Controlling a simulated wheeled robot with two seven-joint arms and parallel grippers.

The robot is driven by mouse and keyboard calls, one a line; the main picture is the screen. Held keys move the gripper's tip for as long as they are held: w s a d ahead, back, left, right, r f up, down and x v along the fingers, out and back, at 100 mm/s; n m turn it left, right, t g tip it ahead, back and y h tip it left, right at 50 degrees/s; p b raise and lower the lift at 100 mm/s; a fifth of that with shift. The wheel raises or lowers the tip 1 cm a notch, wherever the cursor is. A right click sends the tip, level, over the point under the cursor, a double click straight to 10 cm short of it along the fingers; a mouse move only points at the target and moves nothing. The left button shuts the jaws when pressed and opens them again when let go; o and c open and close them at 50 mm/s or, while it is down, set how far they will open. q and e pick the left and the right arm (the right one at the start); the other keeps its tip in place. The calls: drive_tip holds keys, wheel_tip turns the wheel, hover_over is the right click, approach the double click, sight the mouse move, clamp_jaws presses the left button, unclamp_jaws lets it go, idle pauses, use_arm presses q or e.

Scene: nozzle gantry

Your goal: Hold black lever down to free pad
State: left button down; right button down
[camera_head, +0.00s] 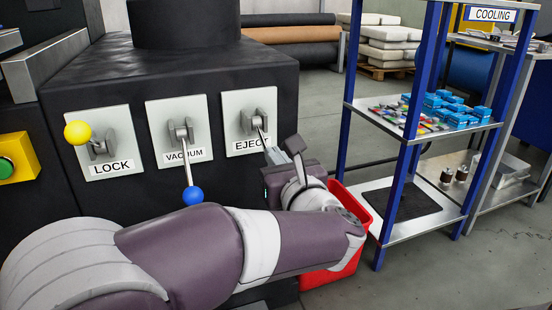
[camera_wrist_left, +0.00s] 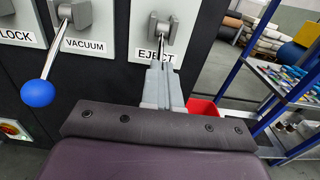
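The EJECT lever (camera_head: 259,131) comes out of a bracket on the right-hand white plate and slants downward. Its shaft also shows in the wrist view (camera_wrist_left: 162,45); its knob is hidden at my gripper, so I see no black ball. My left gripper (camera_head: 272,152) is at the lever's lower part. In the wrist view its grey fingers (camera_wrist_left: 164,72) lie side by side with almost no gap, against or over the shaft. I cannot tell whether they grip it. No pad can be made out. My right gripper is out of view.
The VACUUM lever with blue ball (camera_head: 193,195) hangs down; the LOCK lever with yellow ball (camera_head: 77,132) points left. A red bin (camera_head: 352,262) stands behind my left forearm. A blue-post cooling shelf (camera_head: 390,138) stands right, with floor beyond.

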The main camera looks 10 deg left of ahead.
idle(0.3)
use_arm(q)
drive_tip(key=b+v, duration=0.4)
drive_tip(key=v, duration=0.6)
idle(0.4)
